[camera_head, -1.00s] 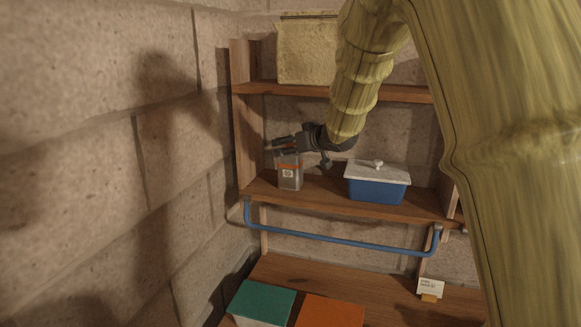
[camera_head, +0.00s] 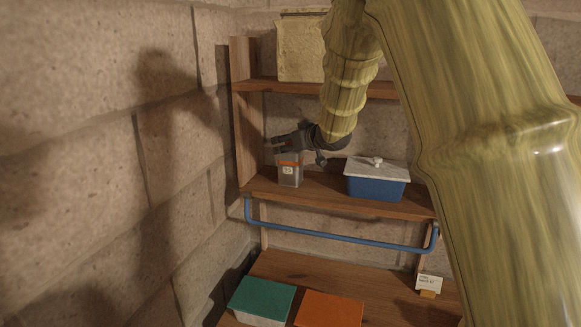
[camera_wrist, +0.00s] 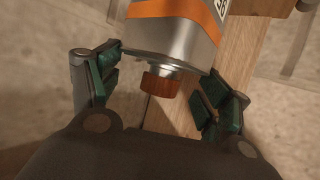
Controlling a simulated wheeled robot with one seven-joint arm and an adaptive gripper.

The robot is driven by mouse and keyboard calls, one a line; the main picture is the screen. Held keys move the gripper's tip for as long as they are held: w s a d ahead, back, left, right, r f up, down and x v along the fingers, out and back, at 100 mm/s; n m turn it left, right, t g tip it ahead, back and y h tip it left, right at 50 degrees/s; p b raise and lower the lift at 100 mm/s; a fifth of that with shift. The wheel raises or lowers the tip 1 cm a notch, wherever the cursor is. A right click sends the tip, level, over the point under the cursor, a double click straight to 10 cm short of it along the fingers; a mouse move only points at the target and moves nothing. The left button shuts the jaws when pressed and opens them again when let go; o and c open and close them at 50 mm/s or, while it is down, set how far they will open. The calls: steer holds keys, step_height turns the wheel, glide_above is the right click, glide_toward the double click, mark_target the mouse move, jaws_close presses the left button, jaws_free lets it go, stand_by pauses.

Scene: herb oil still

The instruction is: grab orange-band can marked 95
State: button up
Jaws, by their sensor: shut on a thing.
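The orange-band can (camera_head: 289,176) is a grey metal can with an orange band near its top and a small pale label. It is upright at the left end of the middle shelf (camera_head: 325,203); I cannot tell if its base touches the board. My gripper (camera_head: 279,147) is at its top, reaching in from the right, and is shut on it. In the wrist view the can (camera_wrist: 178,38) shows its band, part of a dark marking and a brown cap, between the green-padded fingers of my gripper (camera_wrist: 165,88). The full number is not readable.
A blue box (camera_head: 375,189) with a pale lid stands right of the can on the same shelf. A blue rail (camera_head: 335,239) runs below. A green-topped box (camera_head: 262,297), an orange-topped one (camera_head: 330,311) and a small card (camera_head: 429,282) are lower. A stone wall is left.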

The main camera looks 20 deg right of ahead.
steer(key=shift+c, duration=1.3)
steer(key=shift+w+r, duration=0.1)
steer(key=shift+r, duration=0.1)
